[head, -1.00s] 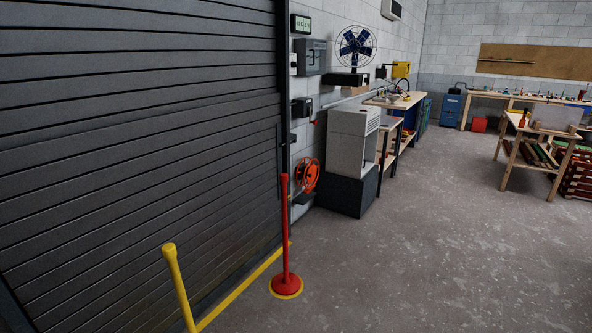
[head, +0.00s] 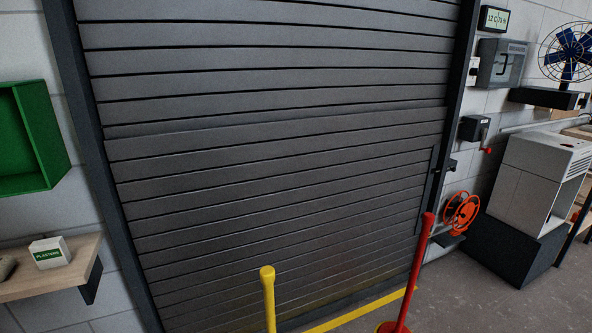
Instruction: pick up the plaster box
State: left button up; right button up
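The plaster box (head: 50,252) is a small white box with a green label reading "PLASTERS". It sits on a light wooden wall shelf (head: 75,272) at the left of the head view. Neither of my grippers shows in the head view, and nothing is touching the box.
An open green cabinet (head: 52,135) hangs above the shelf. A grey object (head: 6,267) lies left of the box. A yellow post (head: 269,300) and a red post (head: 415,275) stand before the dark roller shutter (head: 270,150). A grey-white cabinet (head: 535,180) stands right.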

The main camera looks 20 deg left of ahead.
aim_at(53, 253)
jog(key=u, duration=0.75)
jog(key=i, duration=0.65)
jog(key=u, duration=0.65)
